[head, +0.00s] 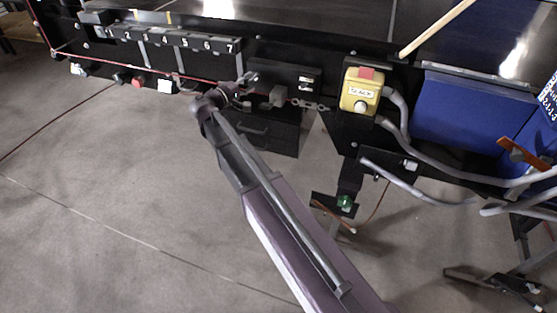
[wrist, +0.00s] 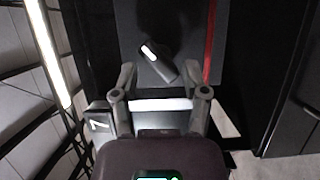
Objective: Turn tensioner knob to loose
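My gripper (wrist: 160,76) is open in the wrist view, with its two fingers spread apart. A short dark handle (wrist: 164,66) with a bright white mark lies ahead, between the fingertips in the picture. It may be the tensioner knob; no readable label confirms this. It sits against a dark panel (wrist: 178,25), and I see no finger closed on it. In the head view my gripper (head: 246,88) is at the conveyor's front side, just right of the numbered strip. My wrist and gripper hide part of that area, and the knob cannot be told clearly there.
The numbered strip (head: 170,37) runs left of my gripper. A grey block (head: 276,97) and a chain (head: 311,105) are close on its right. Further right are a yellow button box (head: 361,91), grey conduits (head: 440,159) and a blue bin (head: 465,112). Floor at lower left is clear.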

